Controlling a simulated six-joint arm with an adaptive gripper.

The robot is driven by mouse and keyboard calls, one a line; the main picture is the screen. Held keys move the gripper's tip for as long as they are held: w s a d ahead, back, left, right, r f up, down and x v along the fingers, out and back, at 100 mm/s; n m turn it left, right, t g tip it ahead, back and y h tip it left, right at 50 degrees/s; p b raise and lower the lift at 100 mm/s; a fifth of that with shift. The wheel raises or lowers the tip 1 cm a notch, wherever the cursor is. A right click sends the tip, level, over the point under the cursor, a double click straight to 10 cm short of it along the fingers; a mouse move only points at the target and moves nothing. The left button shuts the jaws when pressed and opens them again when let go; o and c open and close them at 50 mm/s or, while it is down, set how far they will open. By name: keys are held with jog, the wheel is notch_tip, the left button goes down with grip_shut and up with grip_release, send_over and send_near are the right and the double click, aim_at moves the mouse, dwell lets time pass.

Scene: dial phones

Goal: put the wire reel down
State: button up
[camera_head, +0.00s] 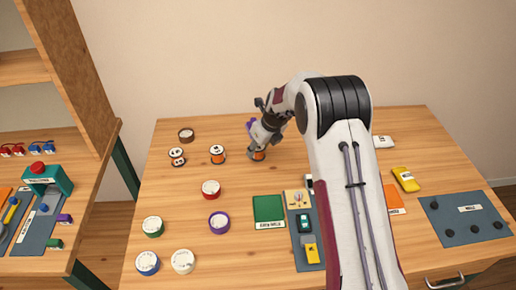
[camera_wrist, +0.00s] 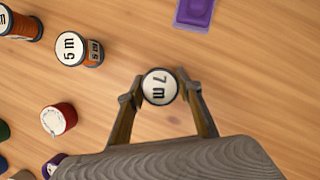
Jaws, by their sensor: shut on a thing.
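The wire reel (camera_head: 258,155) is a small orange spool with a pale end cap. In the wrist view its round white top (camera_wrist: 159,87) shows "7 m" upside down. My gripper (camera_head: 258,146) is above it in the head view, near the back middle of the table. In the wrist view my gripper (camera_wrist: 160,94) has one finger on each side of the reel, closed on it. The reel is upright. Whether its bottom touches the table is hard to tell.
A similar "5 m" orange reel (camera_wrist: 72,49) stands to the left, also in the head view (camera_head: 217,154). A red-sided roll (camera_wrist: 59,120) is at lower left. A purple object (camera_wrist: 194,12) lies beyond the gripper. Bare wood (camera_wrist: 255,75) is free at right.

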jog(key=shift+f, duration=0.15)
jog(key=o, duration=1.3)
jog(key=shift+c, duration=0.2)
jog(key=shift+s+d+r, duration=0.1)
jog(key=shift+d+r, duration=0.05)
jog(key=shift+r, duration=0.5)
jog(key=v, duration=1.1)
jog(key=shift+s, duration=0.1)
